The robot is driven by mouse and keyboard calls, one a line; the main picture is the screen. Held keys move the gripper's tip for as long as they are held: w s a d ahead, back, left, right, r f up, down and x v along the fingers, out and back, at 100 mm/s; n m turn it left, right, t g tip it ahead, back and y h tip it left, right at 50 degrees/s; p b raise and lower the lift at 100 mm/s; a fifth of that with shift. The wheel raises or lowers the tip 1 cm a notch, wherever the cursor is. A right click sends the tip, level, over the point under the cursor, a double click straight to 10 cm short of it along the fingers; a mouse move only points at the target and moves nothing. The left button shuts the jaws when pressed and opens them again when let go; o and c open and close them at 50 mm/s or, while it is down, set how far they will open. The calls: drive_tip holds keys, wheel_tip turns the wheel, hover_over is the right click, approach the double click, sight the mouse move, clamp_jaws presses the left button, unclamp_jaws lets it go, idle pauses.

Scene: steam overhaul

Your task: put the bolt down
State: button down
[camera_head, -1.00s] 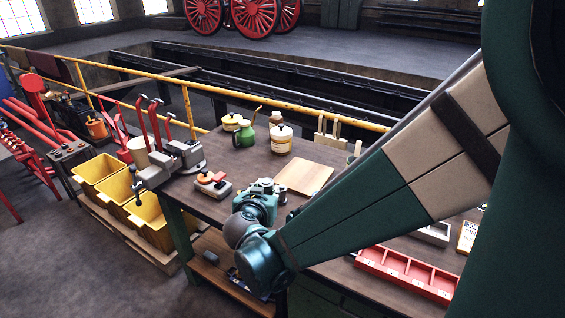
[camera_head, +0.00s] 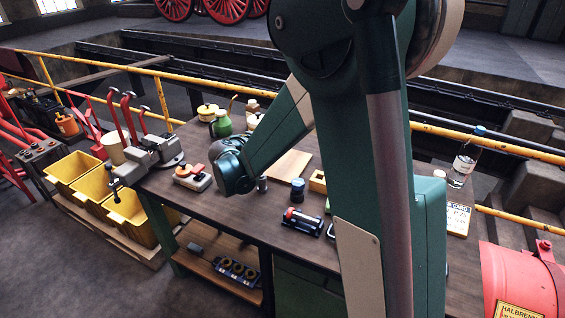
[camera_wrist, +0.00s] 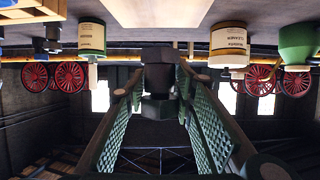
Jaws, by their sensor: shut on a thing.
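The bolt (camera_wrist: 157,82) shows as a dark, thick piece between the two green-padded fingers of my gripper (camera_wrist: 158,72) in the wrist view. The fingers are shut on it. The wrist view is upside down, with the bench top along its upper edge. The bolt looks apart from the bench top, but its exact height is hard to tell.
A green can (camera_head: 222,124) and jars stand behind. A wooden board (camera_head: 289,165), a dark blue cylinder (camera_head: 297,190) and a small rack (camera_head: 302,221) lie to the right. The front-left bench top is clear.

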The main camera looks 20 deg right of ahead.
drive_tip(key=w+d+m+g+h, duration=0.1)
drive_tip(key=w+d+m+g, duration=0.1)
drive_tip(key=w+d, duration=0.3)
drive_tip(key=d, duration=0.3)
drive_tip(key=shift+w+h+p, duration=0.3)
drive_tip(key=shift+w+h, duration=0.05)
drive_tip(key=shift+h, duration=0.05)
drive_tip(key=shift+r, duration=0.1)
drive_tip(key=b, duration=0.1)
hover_over(286, 160)
drive_tip(key=shift+s+a+f, duration=0.1)
drive_tip(key=shift+f, duration=3)
drive_tip(key=shift+f, duration=0.1)
drive_tip(key=shift+f+b, duration=0.6)
drive_tip(key=shift+f, duration=1.2)
drive_tip(key=shift+f, duration=0.1)
drive_tip(key=c, duration=1.9)
unclamp_jaws()
drive_tip(key=shift+c, duration=0.2)
